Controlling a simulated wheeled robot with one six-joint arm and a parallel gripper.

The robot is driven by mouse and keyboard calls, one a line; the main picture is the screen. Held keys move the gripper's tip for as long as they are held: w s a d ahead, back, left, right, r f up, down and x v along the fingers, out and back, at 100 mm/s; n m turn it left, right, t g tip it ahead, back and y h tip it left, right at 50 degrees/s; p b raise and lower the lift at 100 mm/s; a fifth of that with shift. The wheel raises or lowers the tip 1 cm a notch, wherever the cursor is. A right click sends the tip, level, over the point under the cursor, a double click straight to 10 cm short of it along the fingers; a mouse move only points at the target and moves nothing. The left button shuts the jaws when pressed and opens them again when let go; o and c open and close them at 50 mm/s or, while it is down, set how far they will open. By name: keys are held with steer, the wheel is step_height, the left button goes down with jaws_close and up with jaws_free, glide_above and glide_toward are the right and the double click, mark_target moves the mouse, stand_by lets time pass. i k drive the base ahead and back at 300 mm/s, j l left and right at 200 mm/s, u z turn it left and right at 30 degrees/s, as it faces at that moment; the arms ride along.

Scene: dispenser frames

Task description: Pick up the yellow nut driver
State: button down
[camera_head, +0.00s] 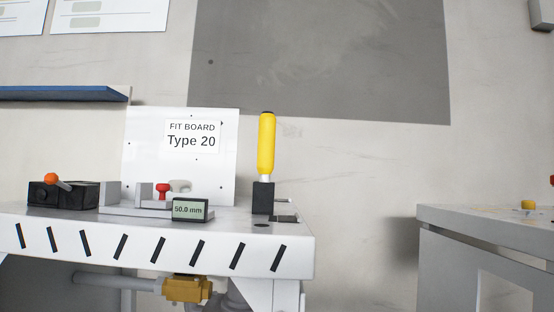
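The yellow nut driver (266,143) stands upright with its handle up and a dark cap at the top. Its lower end sits in a black block holder (263,197) near the right end of a white bench (158,239). The part inside the holder is hidden. My gripper does not show in the view.
Left of the holder are a small display reading 50.0 mm (190,210), a red knob (163,190) and a black box with an orange-knobbed lever (63,193). A white "FIT BOARD Type 20" panel (140,160) stands behind. Another bench (480,216) is at the right, across a gap.

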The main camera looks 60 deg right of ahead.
mark_target(268, 120)
steer(key=z, duration=1.5)
